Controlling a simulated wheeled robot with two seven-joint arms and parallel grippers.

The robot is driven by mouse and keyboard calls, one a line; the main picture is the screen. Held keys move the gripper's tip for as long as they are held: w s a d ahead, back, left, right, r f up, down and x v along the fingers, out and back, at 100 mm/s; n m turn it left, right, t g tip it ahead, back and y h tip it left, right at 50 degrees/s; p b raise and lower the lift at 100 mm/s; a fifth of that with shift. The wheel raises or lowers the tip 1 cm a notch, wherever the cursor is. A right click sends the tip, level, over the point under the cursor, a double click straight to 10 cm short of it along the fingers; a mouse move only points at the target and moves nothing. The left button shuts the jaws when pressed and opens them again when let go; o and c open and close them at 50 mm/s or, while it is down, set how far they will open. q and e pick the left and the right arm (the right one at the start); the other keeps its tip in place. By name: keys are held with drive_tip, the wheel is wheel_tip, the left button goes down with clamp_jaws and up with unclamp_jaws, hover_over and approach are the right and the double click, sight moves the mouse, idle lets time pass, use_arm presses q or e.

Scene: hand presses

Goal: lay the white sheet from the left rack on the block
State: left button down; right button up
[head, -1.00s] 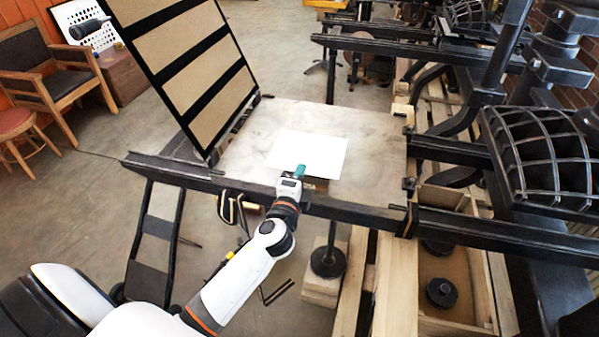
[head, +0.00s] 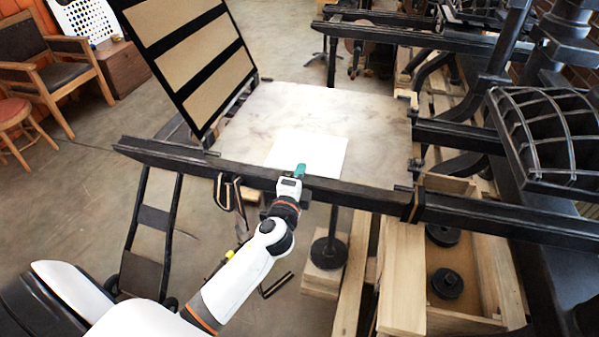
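The white sheet (head: 310,150) shows flat over the pale stone-topped block (head: 372,135) of the near press, toward its front edge. My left gripper (head: 299,171), with teal fingertips, is at the sheet's near edge, above the press's front rail. It appears shut on that edge, since sheet and gripper keep the same place together. The fingers hide a small part of the edge. I cannot tell whether the sheet's underside touches the block. My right gripper is out of view. I see no rack that I can be sure of.
A hinged frame with tan panels (head: 185,50) stands raised at the block's left. A black rail (head: 365,197) runs along the front. A wooden box (head: 465,265) with black weights is at lower right, below a black gridded part (head: 550,135). Chairs stand far left.

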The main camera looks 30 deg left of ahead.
use_arm(q)
drive_tip(key=c, duration=2.1)
unclamp_jaws()
drive_tip(key=o, duration=0.7)
drive_tip(key=shift+c, duration=0.2)
drive_tip(key=shift+s, duration=0.15)
drive_tip(key=shift+v, duration=2.9)
drive_tip(key=s+d+f+n+g+h, duration=0.15)
drive_tip(key=s+f+g, duration=0.3)
drive_tip(key=f, duration=1.15)
drive_tip(key=s+d+f+n+g+h, duration=0.1)
drive_tip(key=s+f+n+g+h, duration=0.25)
drive_tip(key=f, duration=1.25)
drive_tip(key=s+f+n+g, duration=0.2)
drive_tip(key=s+f, duration=0.4)
drive_tip(key=s, duration=0.5)
drive_tip(key=s+d+f+n+g, duration=0.1)
drive_tip(key=s+f+n+g, duration=0.2)
drive_tip(key=s+f, duration=0.4)
drive_tip(key=s+f+n+g, duration=0.2)
drive_tip(key=s+f, duration=0.5)
drive_tip(key=s, duration=0.9)
drive_tip(key=shift+s+d+n+g, duration=0.3)
drive_tip(key=shift+d+n+g, duration=0.1)
drive_tip(key=shift+g, duration=0.3)
